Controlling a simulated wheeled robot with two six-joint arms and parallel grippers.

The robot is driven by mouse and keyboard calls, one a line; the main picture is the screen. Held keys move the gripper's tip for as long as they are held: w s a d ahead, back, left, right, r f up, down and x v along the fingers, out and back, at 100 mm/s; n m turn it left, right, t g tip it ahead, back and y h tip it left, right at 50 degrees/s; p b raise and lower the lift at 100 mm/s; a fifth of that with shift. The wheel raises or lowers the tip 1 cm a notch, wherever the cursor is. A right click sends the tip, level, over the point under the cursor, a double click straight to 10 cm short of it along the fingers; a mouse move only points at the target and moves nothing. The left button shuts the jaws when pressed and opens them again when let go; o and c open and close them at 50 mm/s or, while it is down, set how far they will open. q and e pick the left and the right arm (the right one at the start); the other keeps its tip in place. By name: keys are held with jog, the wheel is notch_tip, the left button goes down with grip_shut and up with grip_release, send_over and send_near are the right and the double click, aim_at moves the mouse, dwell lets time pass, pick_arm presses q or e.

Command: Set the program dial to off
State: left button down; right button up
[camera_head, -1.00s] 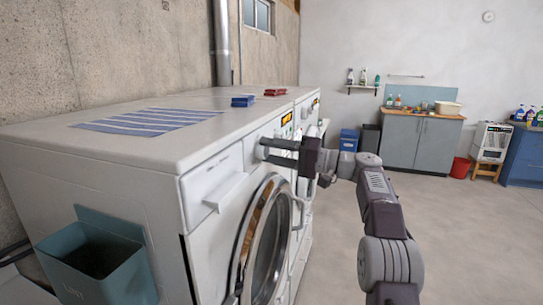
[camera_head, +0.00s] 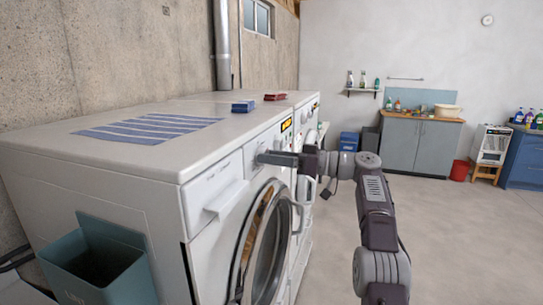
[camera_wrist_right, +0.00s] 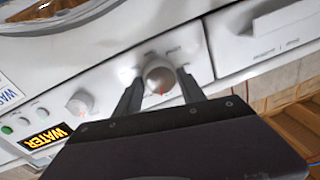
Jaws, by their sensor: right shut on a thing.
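The front washing machine (camera_head: 215,195) stands at the left in the head view, its control panel along the top front edge. The round program dial (camera_wrist_right: 159,74) is white with a small red mark at its lower edge in the wrist view. My right gripper (camera_wrist_right: 160,84) is shut on the dial, one finger on each side of it. In the head view the right gripper (camera_head: 270,158) reaches the panel from the right, its fingers overlapping and hiding most of the dial. The dial's printed markings are too blurred to read. My left gripper is not in view.
The detergent drawer (camera_head: 213,190) is beside the dial. A teal bin (camera_head: 100,262) hangs on the machine's side. The floor (camera_head: 455,245) at right is clear.

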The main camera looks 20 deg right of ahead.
jog(key=shift+f+n+p, duration=0.2)
jog(key=shift+n+p, duration=0.15)
jog(key=shift+n, duration=1.65)
jog(key=shift+g, duration=0.3)
jog(key=o, duration=1.4)
jog(key=shift+r, duration=0.1)
jog(key=shift+c, duration=0.2)
jog(key=v, duration=0.9)
jog(key=shift+s, duration=0.1)
